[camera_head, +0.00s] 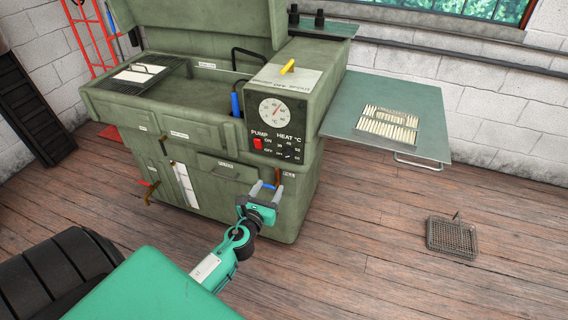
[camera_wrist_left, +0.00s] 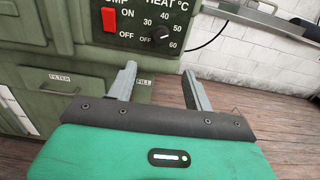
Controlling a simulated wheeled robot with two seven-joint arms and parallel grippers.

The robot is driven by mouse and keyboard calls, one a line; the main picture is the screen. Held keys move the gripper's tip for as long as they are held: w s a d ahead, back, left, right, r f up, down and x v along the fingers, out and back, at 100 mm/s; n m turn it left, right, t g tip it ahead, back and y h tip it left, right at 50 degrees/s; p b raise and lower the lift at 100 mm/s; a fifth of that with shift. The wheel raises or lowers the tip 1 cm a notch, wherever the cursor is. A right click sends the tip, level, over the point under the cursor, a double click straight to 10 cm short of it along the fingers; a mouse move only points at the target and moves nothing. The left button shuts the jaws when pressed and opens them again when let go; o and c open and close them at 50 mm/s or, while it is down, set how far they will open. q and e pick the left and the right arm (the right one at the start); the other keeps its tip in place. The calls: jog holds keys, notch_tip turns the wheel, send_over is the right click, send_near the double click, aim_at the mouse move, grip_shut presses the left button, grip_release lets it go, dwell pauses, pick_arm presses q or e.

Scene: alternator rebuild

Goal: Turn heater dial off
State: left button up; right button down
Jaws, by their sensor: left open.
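The heater dial (camera_wrist_left: 163,33) is a small black knob under the "HEAT °C" label in the left wrist view, with OFF, 30, 40, 50 and 60 marks around it. My left gripper (camera_head: 268,188) is open and empty, below the panel in front of the green machine. In the left wrist view its fingers (camera_wrist_left: 160,73) point up toward the dial, apart from it. My right gripper is not in view.
A red pump switch (camera_head: 257,143) sits left of the dial, below a round gauge (camera_head: 273,112). A side table (camera_head: 345,118) with a tray of pale parts juts out at right. A wire basket (camera_head: 453,238) stands on open wooden floor.

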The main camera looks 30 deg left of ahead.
aim_at(286, 157)
pick_arm(q)
jog(key=x, duration=1.2)
jog(key=shift+w+r+p, duration=0.3)
jog(key=shift+w+r, duration=0.1)
jog(key=shift+w, duration=0.45)
jog(key=shift+w+a, duration=0.1)
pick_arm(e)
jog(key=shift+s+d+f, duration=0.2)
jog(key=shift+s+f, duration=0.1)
pick_arm(q)
jog(key=shift+c, duration=0.4)
jog(key=c, duration=0.7)
jog(key=shift+c, duration=0.9)
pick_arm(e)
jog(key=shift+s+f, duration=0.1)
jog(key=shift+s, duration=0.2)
